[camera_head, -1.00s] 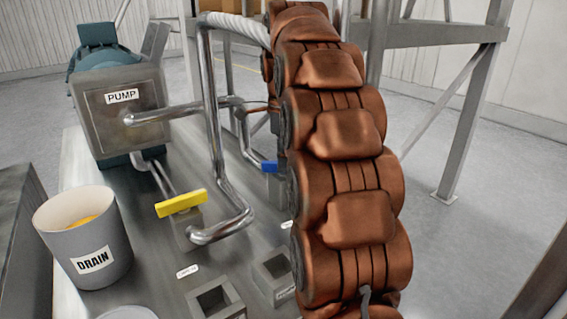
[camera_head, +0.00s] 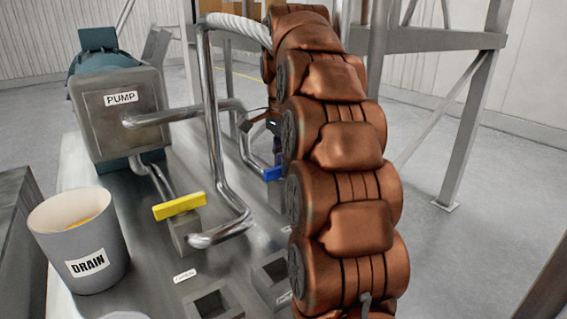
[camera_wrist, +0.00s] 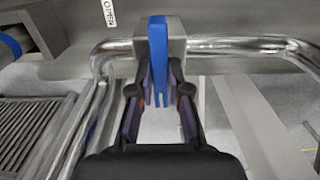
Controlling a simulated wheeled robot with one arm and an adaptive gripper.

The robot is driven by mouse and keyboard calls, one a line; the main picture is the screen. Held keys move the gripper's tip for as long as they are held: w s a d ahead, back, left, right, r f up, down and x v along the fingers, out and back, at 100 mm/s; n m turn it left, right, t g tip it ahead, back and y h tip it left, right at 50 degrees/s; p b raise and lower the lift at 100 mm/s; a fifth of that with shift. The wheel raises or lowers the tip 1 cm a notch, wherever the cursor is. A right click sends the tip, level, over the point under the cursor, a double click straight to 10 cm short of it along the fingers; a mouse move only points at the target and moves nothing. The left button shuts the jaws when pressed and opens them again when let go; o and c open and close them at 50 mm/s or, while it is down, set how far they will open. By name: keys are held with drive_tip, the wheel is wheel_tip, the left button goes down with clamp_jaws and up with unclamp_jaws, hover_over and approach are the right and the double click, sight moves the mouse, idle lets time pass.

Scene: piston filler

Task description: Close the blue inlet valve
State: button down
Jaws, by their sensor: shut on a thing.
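The blue valve handle (camera_wrist: 158,55) stands between the two fingers of my gripper (camera_wrist: 159,75) in the wrist view. The fingers are shut on it near its lower end. It lies crosswise to the shiny pipe (camera_wrist: 230,45) at the grey valve block (camera_wrist: 177,40). In the head view the blue handle (camera_head: 272,173) shows beside my arm, right of the bent pipe. My gripper (camera_head: 262,124) shows there only in part, above and behind the handle, and my arm hides much of the valve.
A yellow valve handle (camera_head: 180,206), a pump (camera_head: 120,110) and a DRAIN bucket (camera_head: 80,240) stand on the left. Bent pipes (camera_head: 213,120) run close to my gripper. A steel frame (camera_head: 470,120) stands to the right.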

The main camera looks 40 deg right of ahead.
idle(0.4)
drive_tip(key=c, duration=1.1)
unclamp_jaws()
